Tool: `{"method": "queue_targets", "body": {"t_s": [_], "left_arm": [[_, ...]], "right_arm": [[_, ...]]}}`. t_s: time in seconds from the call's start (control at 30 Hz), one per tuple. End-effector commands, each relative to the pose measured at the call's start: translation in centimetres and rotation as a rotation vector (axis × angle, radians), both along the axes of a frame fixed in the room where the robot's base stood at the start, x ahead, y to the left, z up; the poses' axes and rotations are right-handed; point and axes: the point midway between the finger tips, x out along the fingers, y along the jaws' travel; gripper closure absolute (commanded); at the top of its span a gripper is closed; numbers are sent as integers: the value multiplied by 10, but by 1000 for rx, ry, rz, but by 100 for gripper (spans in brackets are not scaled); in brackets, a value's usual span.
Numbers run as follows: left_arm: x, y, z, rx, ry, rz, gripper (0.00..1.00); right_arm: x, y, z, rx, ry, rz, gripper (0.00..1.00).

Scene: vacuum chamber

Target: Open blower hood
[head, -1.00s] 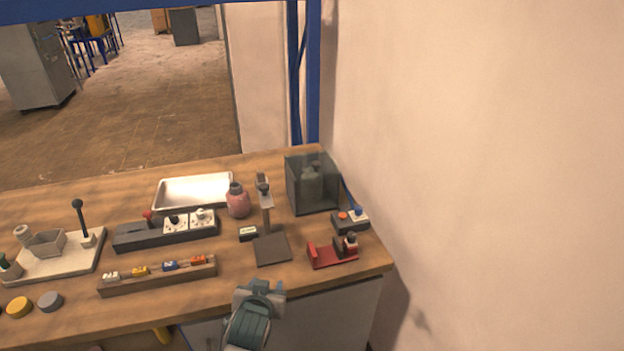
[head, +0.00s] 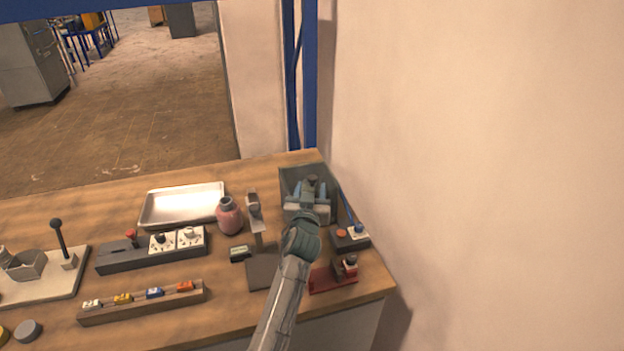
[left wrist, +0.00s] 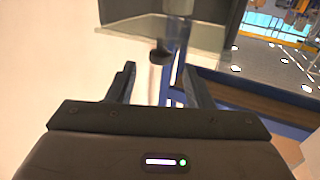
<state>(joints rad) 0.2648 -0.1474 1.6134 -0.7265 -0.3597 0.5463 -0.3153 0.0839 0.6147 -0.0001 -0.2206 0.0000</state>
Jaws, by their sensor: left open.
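The blower hood (head: 290,178) is a dark see-through box at the back right corner of the bench. My left gripper (left wrist: 160,82) is open in front of it, and in the head view it (head: 308,192) covers much of the hood. In the left wrist view a pane of the hood (left wrist: 205,38) fills the upper middle. A dark round knob (left wrist: 160,52) shows just beyond and between my open fingertips, and nothing is gripped. The bottle inside the hood is mostly hidden by my gripper. My right gripper is out of view.
A button box (head: 349,238) and a red stand (head: 333,279) sit close to the right of my left arm. A balance-like post (head: 255,215), a pink bottle (head: 229,215) and a metal tray (head: 182,205) stand to its left. The wall (head: 470,180) rises close on the right.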

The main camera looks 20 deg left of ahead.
Motion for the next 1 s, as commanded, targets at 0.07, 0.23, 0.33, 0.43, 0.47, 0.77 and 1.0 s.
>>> {"method": "queue_targets", "body": {"t_s": [0.07,0.23,0.33,0.43,0.47,0.77,1.0], "left_arm": [[14,3,2,2,1,0,53],[32,7,0,1,1,0,53],[37,8,0,0,1,0,53],[38,8,0,-1,1,0,53],[38,8,0,-1,1,0,53],[38,8,-1,-1,2,0,79],[38,8,-1,-1,2,0,100]], "right_arm": [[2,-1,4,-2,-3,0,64],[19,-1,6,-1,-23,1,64],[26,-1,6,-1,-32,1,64],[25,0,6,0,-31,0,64],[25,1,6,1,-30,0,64],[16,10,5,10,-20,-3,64],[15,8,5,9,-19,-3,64]]}}
